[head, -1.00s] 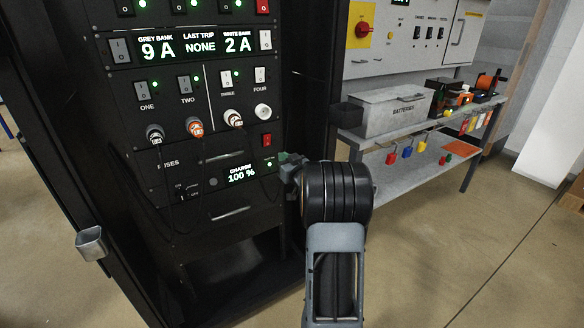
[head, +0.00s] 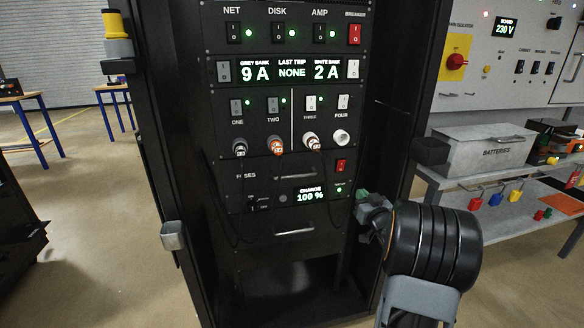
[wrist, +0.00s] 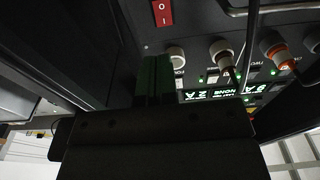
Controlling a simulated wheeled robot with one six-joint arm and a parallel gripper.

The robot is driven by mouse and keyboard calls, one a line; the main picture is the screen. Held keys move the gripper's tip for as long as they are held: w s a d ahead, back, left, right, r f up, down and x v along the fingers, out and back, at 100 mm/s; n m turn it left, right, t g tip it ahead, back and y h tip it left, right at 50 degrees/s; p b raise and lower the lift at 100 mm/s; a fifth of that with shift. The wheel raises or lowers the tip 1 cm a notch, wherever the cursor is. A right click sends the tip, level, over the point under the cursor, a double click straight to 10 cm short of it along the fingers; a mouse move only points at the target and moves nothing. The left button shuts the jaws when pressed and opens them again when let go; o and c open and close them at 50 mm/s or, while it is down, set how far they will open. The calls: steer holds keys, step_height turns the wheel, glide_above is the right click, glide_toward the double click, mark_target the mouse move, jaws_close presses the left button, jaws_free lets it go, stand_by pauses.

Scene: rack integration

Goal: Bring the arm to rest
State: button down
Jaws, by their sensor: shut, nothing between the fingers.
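My arm rises from the lower right of the head view, with its thick black joint in front of the rack's right edge. My gripper (head: 363,197) points toward the rack (head: 290,165) beside the charge display. In the wrist view the green fingers of my gripper (wrist: 154,78) are together and empty. They lie in front of the rack panel, apart from the plugs as far as I can tell. The gripper's dark body hides the lower middle of the wrist view.
Plugs sit in sockets one, two (head: 277,146) and three; socket four (head: 341,137) is empty. Cables hang below. A bench with a batteries box (head: 486,150) stands at right, close behind my arm. A small metal cup (head: 173,236) is on the rack's left post.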

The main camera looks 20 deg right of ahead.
steer(key=s+d+f+m+g+h, duration=0.2)
steer(key=s+d+f+g+h, duration=0.15)
steer(key=f+g, duration=0.35)
steer(key=s+a+r+m+g+p, duration=0.1)
steer(key=s+a+g+p, duration=0.4)
steer(key=s+a, duration=0.2)
steer(key=s+a+r+n+g+y+p, duration=0.1)
steer(key=s+a+r+y+p, duration=0.1)
steer(key=s+a+r+p, duration=0.2)
steer(key=s+a+r+n+g+y+p, duration=0.1)
steer(key=s+a+r+p, duration=0.3)
steer(key=a+r, duration=0.6)
steer(key=s+a+r+n+g+y+p, duration=0.1)
steer(key=s+a+r+n+y+p, duration=0.1)
steer(key=a+r+p, duration=0.5)
steer(key=s+a+y, duration=0.1)
steer(key=s+a, duration=0.1)
steer(key=a, duration=0.3)
steer(key=shift+r+n, duration=0.3)
steer(key=shift+r, duration=0.05)
steer(key=c, duration=1.8)
jaws_free()
steer(key=shift+c, duration=0.2)
